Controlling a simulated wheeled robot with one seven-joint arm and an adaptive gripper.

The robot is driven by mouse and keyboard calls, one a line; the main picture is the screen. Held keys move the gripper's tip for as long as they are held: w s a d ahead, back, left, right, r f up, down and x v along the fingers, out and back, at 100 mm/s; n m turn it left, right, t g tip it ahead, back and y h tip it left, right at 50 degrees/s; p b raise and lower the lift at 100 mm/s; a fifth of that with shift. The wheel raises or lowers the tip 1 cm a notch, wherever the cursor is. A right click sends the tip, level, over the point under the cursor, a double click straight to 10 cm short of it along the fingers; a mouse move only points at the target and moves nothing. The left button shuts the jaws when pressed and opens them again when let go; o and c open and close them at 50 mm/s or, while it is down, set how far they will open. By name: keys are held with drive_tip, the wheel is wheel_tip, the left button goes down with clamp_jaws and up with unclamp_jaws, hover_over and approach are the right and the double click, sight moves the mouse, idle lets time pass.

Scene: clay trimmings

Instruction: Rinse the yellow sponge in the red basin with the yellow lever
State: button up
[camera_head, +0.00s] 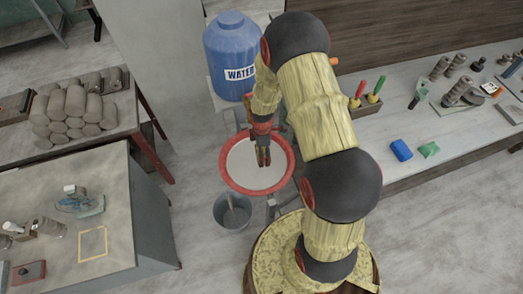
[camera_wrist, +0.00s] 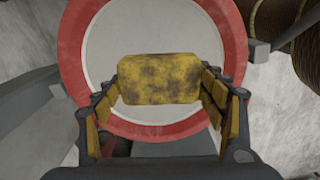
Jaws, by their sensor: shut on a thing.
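The yellow sponge (camera_wrist: 160,80), with dark brownish stains, is held between the fingers of my gripper (camera_wrist: 165,95) in the wrist view. My gripper (camera_head: 263,157) also shows in the head view, pointing down over the red basin (camera_head: 231,178). The basin has a red rim and a pale inside; it also shows in the wrist view (camera_wrist: 70,50) behind the sponge. The inside looks flat and pale, and I cannot tell whether it holds water. How high the sponge is above the basin floor is unclear. I cannot make out a yellow lever in either view.
A blue water barrel (camera_head: 231,55) stands behind the basin. A grey bucket (camera_head: 232,211) stands in front of it. A bench (camera_head: 465,135) at right holds a blue block (camera_head: 401,150) and a green piece (camera_head: 429,149). A cabinet (camera_head: 120,235) with a yellow square outline is at left.

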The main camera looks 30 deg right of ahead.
drive_tip(key=shift+f+b, duration=2.95)
drive_tip(key=shift+f, duration=1.7)
drive_tip(key=shift+w+d, duration=0.15)
drive_tip(key=shift+w+d, duration=0.1)
drive_tip(key=shift+d, duration=0.1)
drive_tip(key=shift+a, duration=0.2)
drive_tip(key=shift+d, duration=0.15)
